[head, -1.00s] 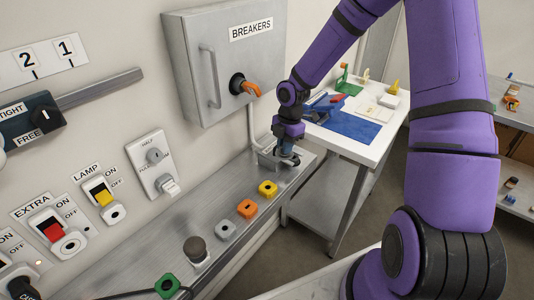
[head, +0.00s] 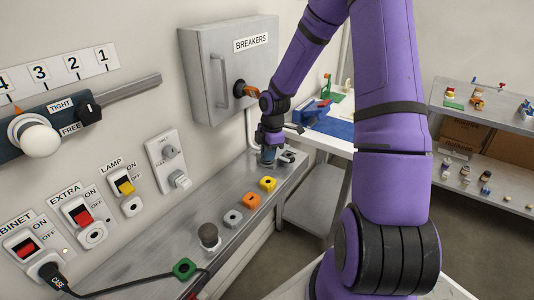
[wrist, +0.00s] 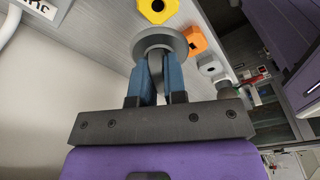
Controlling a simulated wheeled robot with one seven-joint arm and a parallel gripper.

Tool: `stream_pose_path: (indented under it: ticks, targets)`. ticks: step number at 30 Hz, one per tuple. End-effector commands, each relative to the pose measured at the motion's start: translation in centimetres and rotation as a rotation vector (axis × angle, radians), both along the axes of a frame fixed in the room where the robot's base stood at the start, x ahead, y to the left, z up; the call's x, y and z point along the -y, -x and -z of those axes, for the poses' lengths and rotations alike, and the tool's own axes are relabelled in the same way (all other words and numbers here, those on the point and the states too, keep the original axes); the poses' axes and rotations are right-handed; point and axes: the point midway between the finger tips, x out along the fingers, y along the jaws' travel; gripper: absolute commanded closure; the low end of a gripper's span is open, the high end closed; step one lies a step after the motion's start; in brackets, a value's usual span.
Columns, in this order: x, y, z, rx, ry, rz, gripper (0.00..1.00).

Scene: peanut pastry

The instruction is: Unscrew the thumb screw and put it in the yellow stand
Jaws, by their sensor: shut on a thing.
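My gripper (head: 268,158) is shut on the thumb screw, with its blue fingers on both sides of a grey shaft. In the wrist view the thumb screw (wrist: 160,41) shows a round, flat grey disc beyond the fingertips (wrist: 157,68). In the head view the screw is hidden or too small to make out. The yellow stand (head: 268,184) sits on the metal ledge, just below the gripper in the picture. It has a dark hole in its top. It also shows in the wrist view (wrist: 151,14), just past the disc and apart from it in the picture.
A grey metal fixture (head: 289,157) is right of my gripper. The breaker box (head: 225,75) hangs on the wall above.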

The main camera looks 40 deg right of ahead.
Motion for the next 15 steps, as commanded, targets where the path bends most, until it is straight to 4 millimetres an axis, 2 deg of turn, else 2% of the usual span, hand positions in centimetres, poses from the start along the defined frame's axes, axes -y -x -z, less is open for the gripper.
stream_pose_path:
  ticks: [15]
  targets:
    - [-0.1, 0.0, 3.9, -0.002, 0.000, -0.002, 1.00]
